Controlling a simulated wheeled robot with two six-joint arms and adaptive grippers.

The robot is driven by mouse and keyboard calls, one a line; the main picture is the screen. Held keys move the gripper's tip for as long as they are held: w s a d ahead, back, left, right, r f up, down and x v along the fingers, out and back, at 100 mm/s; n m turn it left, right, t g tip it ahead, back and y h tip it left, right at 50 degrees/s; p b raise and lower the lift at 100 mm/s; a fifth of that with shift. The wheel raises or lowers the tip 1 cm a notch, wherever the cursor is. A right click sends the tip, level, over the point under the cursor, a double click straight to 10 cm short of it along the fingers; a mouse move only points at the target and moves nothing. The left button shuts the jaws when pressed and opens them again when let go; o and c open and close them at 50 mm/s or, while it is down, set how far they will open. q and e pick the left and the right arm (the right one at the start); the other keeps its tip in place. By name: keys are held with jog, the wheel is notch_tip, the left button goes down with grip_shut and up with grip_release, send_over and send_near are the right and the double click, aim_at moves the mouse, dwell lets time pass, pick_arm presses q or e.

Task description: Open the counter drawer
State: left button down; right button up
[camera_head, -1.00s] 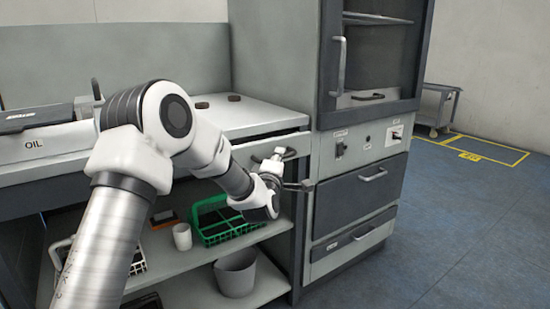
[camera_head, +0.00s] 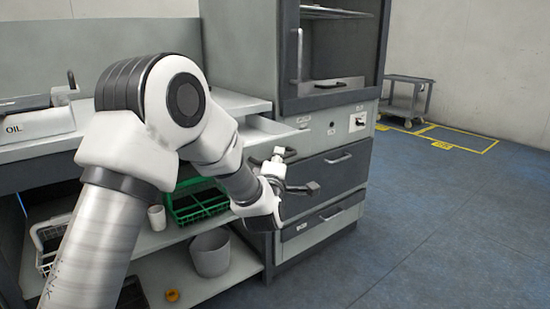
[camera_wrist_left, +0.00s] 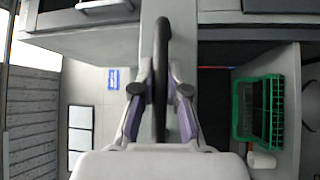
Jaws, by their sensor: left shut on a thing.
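The counter drawer (camera_head: 266,126) under the grey worktop is partly pulled out. A strip of its pale inside shows in the head view. My left gripper (camera_head: 290,172) is at the drawer's front, and my arm hides much of that front. In the left wrist view the gripper (camera_wrist_left: 161,88) is shut on the dark bar handle (camera_wrist_left: 161,45), which runs between its two fingers. My right gripper is in neither view.
A green basket (camera_head: 201,205), a white cup (camera_head: 157,217) and a grey bin (camera_head: 210,254) stand on the shelves below. A cabinet with drawers (camera_head: 325,183) stands to the right. Open blue floor lies at right, with a cart (camera_head: 406,99) beyond.

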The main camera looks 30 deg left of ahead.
pick_arm(q)
jog(key=c, duration=1.2)
grip_release()
jog(key=v, duration=1.2)
